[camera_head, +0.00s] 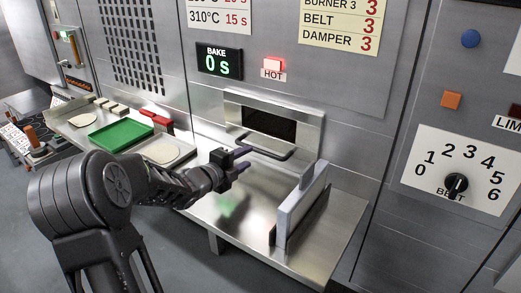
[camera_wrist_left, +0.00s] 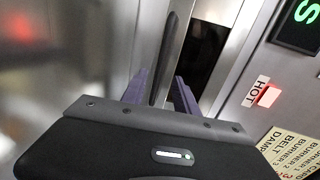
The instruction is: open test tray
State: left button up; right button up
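The test tray seems to be the unit in the steel front (camera_head: 313,130), with a dark window (camera_head: 268,122) and a black bar handle (camera_head: 275,156) below it. No tray surface sticks out there. My left gripper (camera_head: 241,166) is just left of the handle, above the steel shelf. In the left wrist view its two purple-grey fingers (camera_wrist_left: 160,92) are apart, with a dark bar (camera_wrist_left: 165,55) showing beyond and between them. I cannot tell whether they touch it. The dark window (camera_wrist_left: 203,50) is right of the fingers there. My right gripper is in neither view.
A grey upright panel (camera_head: 302,205) stands on the steel shelf (camera_head: 225,215), right of the gripper. A lit red HOT lamp (camera_head: 273,65) and a BAKE display (camera_head: 219,62) are above. A belt knob (camera_head: 456,184) is at right.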

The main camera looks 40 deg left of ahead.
aim_at(258, 149)
pick_arm(q)
jog(key=shift+w+a+f+p, duration=0.1)
jog(key=shift+w+f, duration=0.15)
jog(key=shift+w, duration=1.05)
jog(key=shift+w+d+f+p, duration=0.15)
jog(key=shift+w+f, duration=0.15)
jog(key=shift+w, duration=0.95)
jog(key=shift+w+a+f+p, duration=0.15)
jog(key=shift+w+f, duration=0.1)
jog(key=shift+w, duration=1.05)
grip_shut()
